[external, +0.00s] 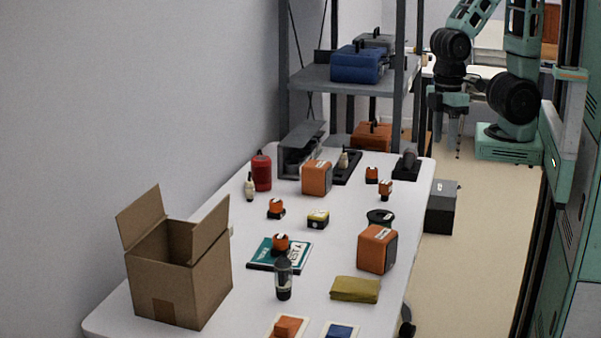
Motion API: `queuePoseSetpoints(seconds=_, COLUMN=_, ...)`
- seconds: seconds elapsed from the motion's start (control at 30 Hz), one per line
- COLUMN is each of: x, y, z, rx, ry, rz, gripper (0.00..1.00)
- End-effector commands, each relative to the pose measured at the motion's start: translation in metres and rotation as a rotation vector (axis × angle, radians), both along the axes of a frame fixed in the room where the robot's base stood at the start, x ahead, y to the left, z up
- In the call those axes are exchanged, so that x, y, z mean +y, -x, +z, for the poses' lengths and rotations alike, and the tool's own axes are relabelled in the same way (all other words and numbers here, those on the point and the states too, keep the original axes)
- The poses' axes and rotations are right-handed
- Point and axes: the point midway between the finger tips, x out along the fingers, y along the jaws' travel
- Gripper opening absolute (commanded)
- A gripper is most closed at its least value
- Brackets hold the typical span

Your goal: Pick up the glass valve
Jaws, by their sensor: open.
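A clear, glass-like cylinder with a dark base (284,280) stands upright on the white table (210,300), in front of a teal book (262,258); it looks like the glass valve. My gripper (447,143) is at the upper right, pointing down, open and empty. It hangs beyond the table's far right end, well away from the glass cylinder and touching nothing.
An open cardboard box (170,275) stands left of the cylinder. An orange block (377,249) and a folded olive cloth (355,289) lie to its right. Several small orange items, a red canister (261,171) and a grey shelf (350,78) are farther back.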

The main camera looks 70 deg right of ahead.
Motion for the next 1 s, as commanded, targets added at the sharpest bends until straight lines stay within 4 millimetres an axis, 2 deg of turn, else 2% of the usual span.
queuePoseSetpoints(seconds=0.47, x=0.0, y=0.0, z=0.0, rx=0.0, ry=0.0, rz=0.0, gripper=0.43)
queuePoseSetpoints(seconds=0.53, x=0.0, y=0.0, z=0.0, rx=0.0, ry=0.0, rz=0.0, gripper=0.57)
queuePoseSetpoints(seconds=0.57, x=0.0, y=0.0, z=0.0, rx=0.0, ry=0.0, rz=0.0, gripper=0.58)
queuePoseSetpoints(seconds=0.83, x=0.001, y=0.0, z=-0.002, rx=0.006, ry=-0.003, rz=-0.007, gripper=0.58)
queuePoseSetpoints(seconds=0.93, x=0.014, y=-0.001, z=-0.013, rx=0.051, ry=-0.033, rz=-0.067, gripper=0.58)
queuePoseSetpoints(seconds=1.0, x=0.034, y=-0.004, z=-0.028, rx=0.12, ry=-0.077, rz=-0.159, gripper=0.58)
